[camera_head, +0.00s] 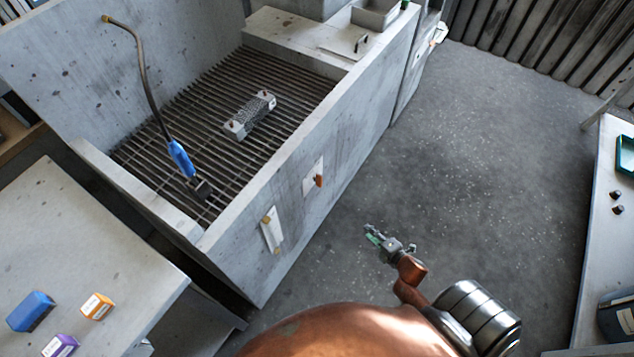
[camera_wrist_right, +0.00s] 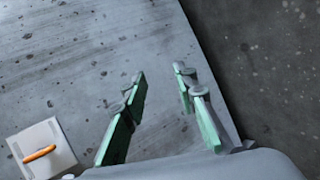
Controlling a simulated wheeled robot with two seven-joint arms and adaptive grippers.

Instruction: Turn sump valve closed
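An orange handle (camera_head: 318,181) on a pale square plate sits on the front wall of the grey wash basin; I take it for the sump valve. In the right wrist view the orange handle (camera_wrist_right: 39,153) lies at the lower left, slightly slanted across its plate. My right gripper (camera_head: 372,232) is in front of that wall, to the right of and below the handle in the head view, apart from it. In the right wrist view its green-padded fingers (camera_wrist_right: 158,76) are spread with nothing between them. My left gripper is not in view.
The basin (camera_head: 225,232) has a slatted grate holding a grey block (camera_head: 250,115) and a blue-handled hose tool (camera_head: 181,158). A second pale plate (camera_head: 271,231) is on the front wall. A table (camera_head: 75,230) stands left, another bench (camera_head: 600,250) right. Floor between is clear.

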